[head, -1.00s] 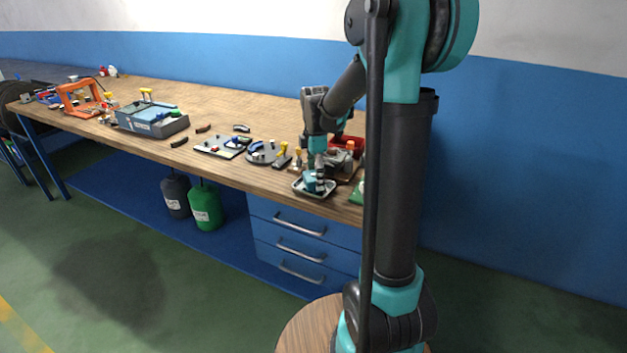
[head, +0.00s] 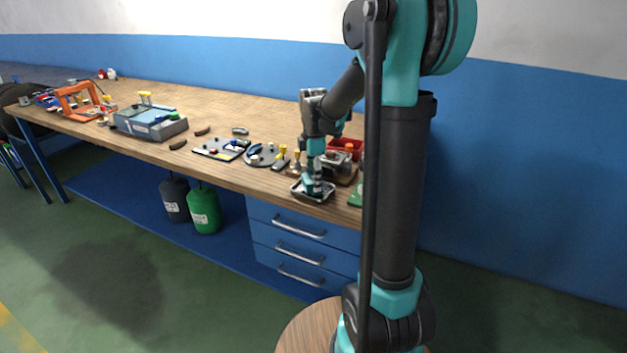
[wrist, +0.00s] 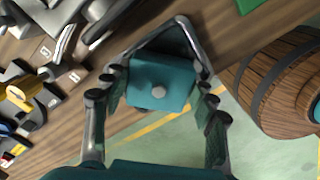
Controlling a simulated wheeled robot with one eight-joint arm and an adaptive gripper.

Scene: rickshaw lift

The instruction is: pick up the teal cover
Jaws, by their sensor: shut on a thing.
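In the head view my gripper (head: 314,190) is low over the tray (head: 329,193) near the bench's front edge. The cover is mostly hidden there by my gripper. I cannot tell whether the cover is clear of the tray.
The wooden bench (head: 210,95) holds a red bin (head: 346,145), a dark round plate with small parts (head: 263,155), a flat board (head: 220,148) and a grey-blue box (head: 150,122). Metal parts crowd the tray's far side. A wooden barrel-like shape (wrist: 275,85) shows at right in the wrist view.

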